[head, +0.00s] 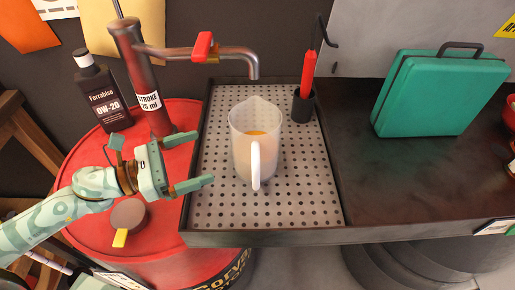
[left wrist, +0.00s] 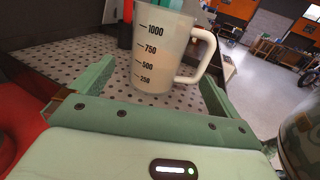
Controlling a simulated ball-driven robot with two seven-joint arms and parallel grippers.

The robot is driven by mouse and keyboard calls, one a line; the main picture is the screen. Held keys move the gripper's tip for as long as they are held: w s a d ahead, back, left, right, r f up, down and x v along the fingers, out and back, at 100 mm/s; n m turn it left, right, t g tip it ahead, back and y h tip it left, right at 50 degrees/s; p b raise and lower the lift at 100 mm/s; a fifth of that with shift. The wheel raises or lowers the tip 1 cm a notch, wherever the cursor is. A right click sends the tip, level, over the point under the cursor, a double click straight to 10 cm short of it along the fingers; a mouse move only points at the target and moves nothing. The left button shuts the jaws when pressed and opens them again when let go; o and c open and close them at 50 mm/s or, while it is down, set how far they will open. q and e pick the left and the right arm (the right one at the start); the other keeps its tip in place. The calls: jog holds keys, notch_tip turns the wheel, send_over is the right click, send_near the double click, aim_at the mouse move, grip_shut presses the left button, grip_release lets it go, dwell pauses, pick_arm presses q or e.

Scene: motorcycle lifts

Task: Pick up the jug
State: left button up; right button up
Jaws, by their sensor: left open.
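A translucent white measuring jug (head: 243,150) stands upright on the perforated drip tray (head: 215,205), its handle facing me, with some orange showing inside. My left gripper (head: 205,160) is open just left of the jug, its fingers pointing toward it, empty. In the left wrist view the jug (left wrist: 160,55) with its black scale marks stands beyond the open fingers, its handle to the right. The jug appears apart from both fingers. My right gripper is in neither view.
A red drum (head: 85,220) at left carries a dark oil bottle (head: 105,95) and a pump (head: 140,75) whose spout reaches over the tray. A red-handled tool in a black cup (head: 303,105) stands behind the jug. A green case (head: 435,95) is at right, with bare bench before it.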

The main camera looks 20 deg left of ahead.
aim_at(233, 144)
pick_arm(q)
jog(key=p+x, duration=0.1)
jog(key=x, duration=0.7)
jog(key=shift+w, duration=0.15)
jog(key=p+x, duration=0.1)
jog(key=x, duration=0.4)
jog(key=shift+w+d, duration=0.1)
jog(key=shift+d, duration=0.05)
jog(key=shift+f, duration=0.1)
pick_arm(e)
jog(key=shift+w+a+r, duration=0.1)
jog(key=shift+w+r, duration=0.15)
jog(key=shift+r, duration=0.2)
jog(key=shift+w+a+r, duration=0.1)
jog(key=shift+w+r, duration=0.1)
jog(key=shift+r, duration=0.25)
pick_arm(q)
jog(key=c, duration=1)
jog(key=shift+c, duration=1.4)
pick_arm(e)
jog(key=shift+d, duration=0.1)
